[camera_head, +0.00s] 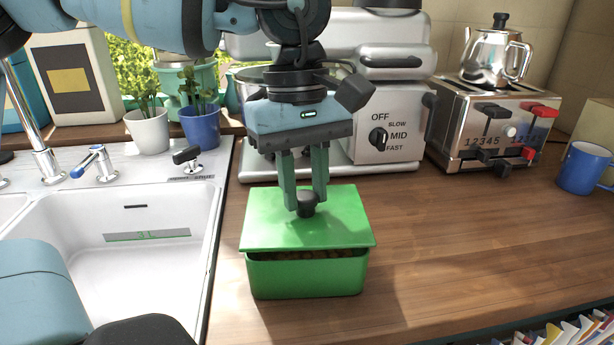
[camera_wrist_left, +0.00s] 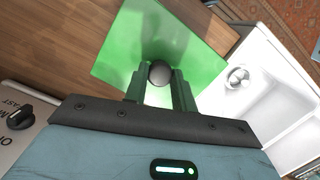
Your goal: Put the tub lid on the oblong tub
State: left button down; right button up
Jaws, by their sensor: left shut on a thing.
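The green tub lid (camera_head: 275,218) has a dark round knob (camera_head: 307,204). My left gripper (camera_head: 306,208) is shut on this knob and points down. The lid is just above the green oblong tub (camera_head: 306,278), slightly tilted and turned against it. A dark gap shows between lid and rim at the front, with brown contents visible in it. In the left wrist view the lid (camera_wrist_left: 190,50) spreads beneath the fingers, with the knob (camera_wrist_left: 160,73) between them. The lid hides most of the tub there. My right gripper is not in view.
A white sink (camera_head: 140,240) lies left of the tub. A mixer with a speed dial (camera_head: 378,139) stands behind, with a toaster (camera_head: 490,125) and a blue mug (camera_head: 584,168) to the right. The wooden counter (camera_head: 450,235) right of the tub is clear.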

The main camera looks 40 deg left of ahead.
pick_arm(q)
jog(key=shift+f, duration=0.2)
jog(key=shift+f+b, duration=0.6)
jog(key=shift+f, duration=0.05)
dwell(0.7)
jog(key=c, duration=1.1)
grip_release()
jog(key=r, duration=0.5)
jog(key=a+r, duration=0.1)
jog(key=r, duration=0.1)
jog(key=shift+w+r+p, duration=0.2)
jog(key=shift+r+p, duration=0.1)
jog(key=shift+r, duration=0.05)
jog(key=shift+f, duration=0.1)
